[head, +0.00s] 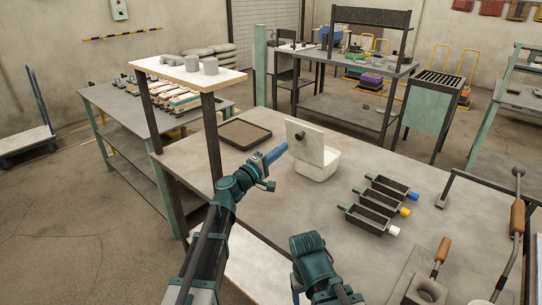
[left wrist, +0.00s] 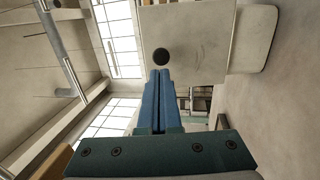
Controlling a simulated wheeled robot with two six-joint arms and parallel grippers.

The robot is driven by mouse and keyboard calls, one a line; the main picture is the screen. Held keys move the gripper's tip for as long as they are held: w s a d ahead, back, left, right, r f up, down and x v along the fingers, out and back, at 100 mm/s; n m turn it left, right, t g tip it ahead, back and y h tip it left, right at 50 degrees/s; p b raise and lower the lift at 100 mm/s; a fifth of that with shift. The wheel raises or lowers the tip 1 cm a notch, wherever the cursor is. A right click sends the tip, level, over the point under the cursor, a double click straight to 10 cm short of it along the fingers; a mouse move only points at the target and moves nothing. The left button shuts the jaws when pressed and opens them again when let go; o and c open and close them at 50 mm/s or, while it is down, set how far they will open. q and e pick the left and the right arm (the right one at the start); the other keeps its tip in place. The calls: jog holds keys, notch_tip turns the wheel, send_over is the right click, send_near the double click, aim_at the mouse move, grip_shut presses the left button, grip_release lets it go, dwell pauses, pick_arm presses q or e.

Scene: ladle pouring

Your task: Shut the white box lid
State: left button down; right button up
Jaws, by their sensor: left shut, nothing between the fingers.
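The white box (head: 322,170) stands on the grey table. Its lid (head: 310,139) is open and stands roughly upright on the left side of the box, with a dark round knob (head: 303,146) on its outer face. My left gripper (head: 286,148), with blue fingers, is shut and empty, just left of the lid near the knob. In the left wrist view the shut fingertips (left wrist: 160,73) point at the lid (left wrist: 205,30), just below the knob (left wrist: 161,57). I cannot tell whether they touch it. My right arm shows at the bottom of the head view; its gripper is out of view.
A dark shallow tray (head: 244,134) lies left of the box. Several black pans (head: 376,202) with coloured handle ends lie to the right. A ladle (head: 435,262) stands at the front right. A post-mounted shelf (head: 188,75) rises at the left table edge.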

aim_at(297, 137)
pick_arm(q)
jog(key=shift+p+x, duration=0.3)
jog(key=shift+x, duration=2.3)
